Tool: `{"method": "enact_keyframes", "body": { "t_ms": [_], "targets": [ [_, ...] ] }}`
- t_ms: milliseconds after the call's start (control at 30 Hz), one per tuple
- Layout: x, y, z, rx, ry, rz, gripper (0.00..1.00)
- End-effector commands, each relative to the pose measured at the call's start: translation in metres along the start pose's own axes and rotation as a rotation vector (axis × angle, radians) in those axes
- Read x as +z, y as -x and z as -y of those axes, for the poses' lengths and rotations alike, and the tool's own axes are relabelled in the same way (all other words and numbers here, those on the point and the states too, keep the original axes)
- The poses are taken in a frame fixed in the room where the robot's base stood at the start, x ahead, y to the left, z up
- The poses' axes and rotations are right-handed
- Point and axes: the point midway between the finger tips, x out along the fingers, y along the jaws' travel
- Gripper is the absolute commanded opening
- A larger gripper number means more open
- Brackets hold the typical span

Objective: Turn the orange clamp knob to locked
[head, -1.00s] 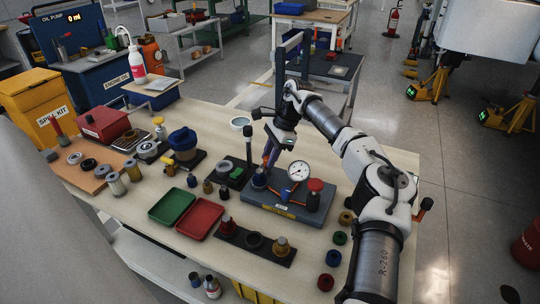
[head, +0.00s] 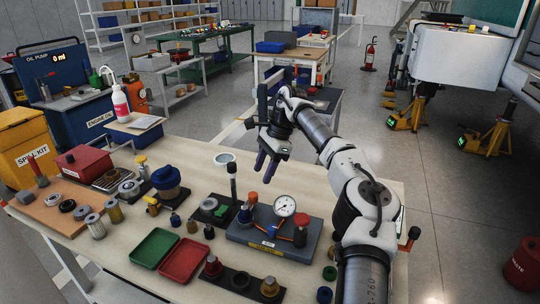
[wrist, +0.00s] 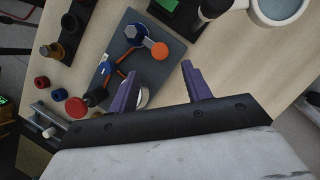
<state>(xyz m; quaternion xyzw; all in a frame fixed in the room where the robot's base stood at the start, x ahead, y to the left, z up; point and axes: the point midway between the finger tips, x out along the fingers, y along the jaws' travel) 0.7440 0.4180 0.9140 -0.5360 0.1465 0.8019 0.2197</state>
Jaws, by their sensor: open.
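The fixture (head: 262,243) there stands on the workbench with a white dial gauge (head: 285,207) and a red-topped post (head: 300,222). My gripper (head: 264,172) is open and empty, its purple fingers pointing down above the fixture's back side. In the wrist view the fingers (wrist: 160,72) are apart, with the knob beyond their tips; no contact shows.
A tall black post (head: 233,182) rises just left of the fixture. Green (head: 154,248) and red (head: 186,260) trays lie to the left, and a dark strip with several fittings (head: 235,281) lies in front. Bench space behind the fixture is mostly clear.

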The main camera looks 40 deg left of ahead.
Motion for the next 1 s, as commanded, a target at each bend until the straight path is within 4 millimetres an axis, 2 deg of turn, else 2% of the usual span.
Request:
{"method": "enact_keyframes", "body": {
  "t_ms": [100, 300, 500, 1000],
  "targets": [
    [0.001, 0.028, 0.001, -0.003, -0.001, -0.001, 0.49],
    [0.001, 0.052, 0.001, 0.0, -0.001, -0.001, 0.49],
    [0.001, 0.058, 0.0, 0.001, 0.0, 0.0, 0.49],
    [0.0, 0.058, 0.0, 0.0, 0.0, 0.0, 0.49]
  ]
}}
